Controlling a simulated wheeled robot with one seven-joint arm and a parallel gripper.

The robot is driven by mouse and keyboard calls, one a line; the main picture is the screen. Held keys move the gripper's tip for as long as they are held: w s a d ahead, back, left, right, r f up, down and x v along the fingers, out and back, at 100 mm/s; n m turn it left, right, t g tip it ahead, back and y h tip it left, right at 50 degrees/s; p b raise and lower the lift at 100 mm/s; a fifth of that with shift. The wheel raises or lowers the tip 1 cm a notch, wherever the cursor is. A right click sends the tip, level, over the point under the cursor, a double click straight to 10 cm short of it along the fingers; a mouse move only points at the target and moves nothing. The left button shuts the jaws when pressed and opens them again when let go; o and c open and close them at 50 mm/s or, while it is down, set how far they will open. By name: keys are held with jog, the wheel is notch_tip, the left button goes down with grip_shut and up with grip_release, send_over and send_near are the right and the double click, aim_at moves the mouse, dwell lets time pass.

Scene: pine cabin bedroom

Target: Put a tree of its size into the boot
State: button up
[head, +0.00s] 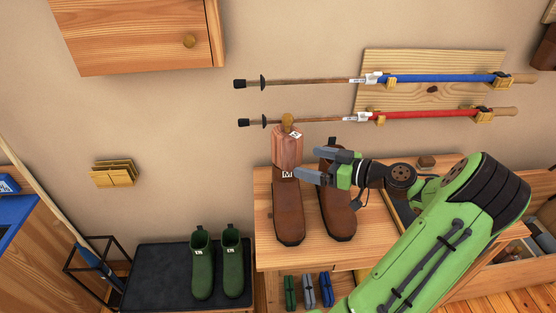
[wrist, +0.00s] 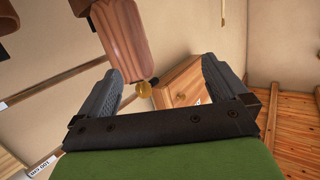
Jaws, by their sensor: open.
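A pair of tall brown boots stands on the wooden bench: the left boot (head: 289,212) and the right boot (head: 338,209). The left boot has a white tag reading M at its top. A reddish wooden tree (head: 287,151) with a round brass-coloured knob and a white label stands upright in the left boot's opening, its upper part above the shaft. My gripper (head: 305,166) is open and empty, just right of the tree in the head view. In the wrist view the tree (wrist: 122,38) and its knob show beyond my open fingers (wrist: 158,80). My gripper partly hides the right boot's top.
Green boots (head: 217,265) stand on a dark mat (head: 150,280) at lower left. Small green, grey and blue items (head: 308,291) sit under the bench (head: 265,258). Two poles (head: 300,83) hang on the wall behind. An open box (head: 480,286) holding items is at right.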

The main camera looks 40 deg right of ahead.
aim_at(287, 137)
jog(key=s+d+t+h, duration=0.2)
jog(key=s+d+t, duration=0.1)
jog(key=d, duration=0.2)
jog(key=shift+m, duration=0.4)
jog(key=w+a, duration=0.1)
jog(key=w, duration=0.4)
jog(key=w+a, duration=0.1)
jog(key=w, duration=0.4)
jog(key=w+a, duration=0.1)
jog(key=w, duration=0.4)
jog(key=shift+w+a+r, duration=0.15)
jog(key=shift+w+a, duration=0.1)
jog(key=shift+s, duration=0.1)
